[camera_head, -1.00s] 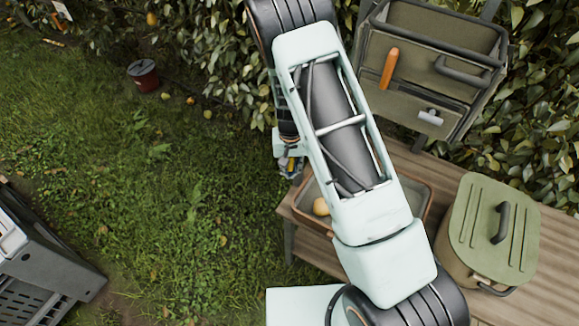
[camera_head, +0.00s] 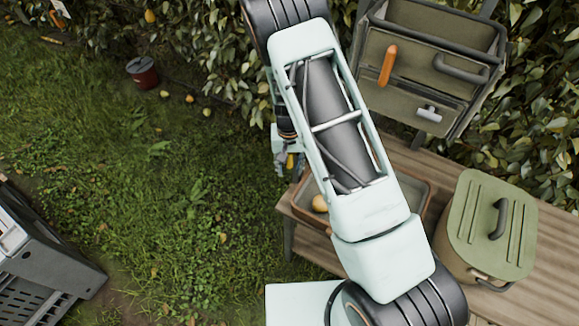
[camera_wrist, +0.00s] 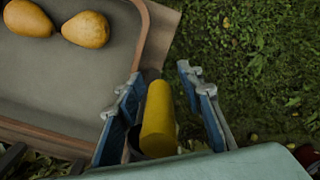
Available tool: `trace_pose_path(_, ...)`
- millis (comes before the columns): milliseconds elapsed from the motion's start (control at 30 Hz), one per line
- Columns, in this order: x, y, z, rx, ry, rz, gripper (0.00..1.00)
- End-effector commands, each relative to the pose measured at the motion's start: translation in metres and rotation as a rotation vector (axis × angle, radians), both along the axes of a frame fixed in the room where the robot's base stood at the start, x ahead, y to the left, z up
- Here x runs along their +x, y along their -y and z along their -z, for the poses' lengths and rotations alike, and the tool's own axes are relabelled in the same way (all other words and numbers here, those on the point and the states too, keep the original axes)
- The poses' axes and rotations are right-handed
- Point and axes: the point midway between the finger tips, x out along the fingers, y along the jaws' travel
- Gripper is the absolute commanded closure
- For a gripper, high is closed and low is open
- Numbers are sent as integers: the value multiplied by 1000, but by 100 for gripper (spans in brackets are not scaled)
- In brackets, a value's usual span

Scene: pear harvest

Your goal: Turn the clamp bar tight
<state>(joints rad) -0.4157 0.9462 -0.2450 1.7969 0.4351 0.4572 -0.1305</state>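A yellow bar (camera_wrist: 158,120), which looks like the clamp bar, stands out beside the tray's edge in the wrist view. A dark round part shows at its lower end. My gripper (camera_wrist: 160,82) has its two blue-padded fingers on either side of the bar. A clear gap shows at the right finger, and the left finger is close to the bar; I cannot tell if it touches. In the head view my gripper (camera_head: 287,158) is small beside the table's left end, with a bit of yellow at it. The rest of the clamp is hidden.
A brown-rimmed tray (camera_wrist: 138,75) with two pears (camera_wrist: 86,29) lies on the wooden table (camera_head: 540,270). A red bucket (camera_head: 143,73) and grey crate (camera_head: 45,265) are on the grass.

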Motion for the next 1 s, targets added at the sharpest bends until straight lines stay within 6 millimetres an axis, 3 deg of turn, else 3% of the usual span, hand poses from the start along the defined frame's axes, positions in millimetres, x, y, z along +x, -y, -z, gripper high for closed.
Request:
trace_pose_path(167,0,-1,-12,1,1,1,66)
trace_pose_path(700,1,-2,-108,1,3,-1,66)
trace_pose_path(1000,1,-1,-121,0,1,-1,66)
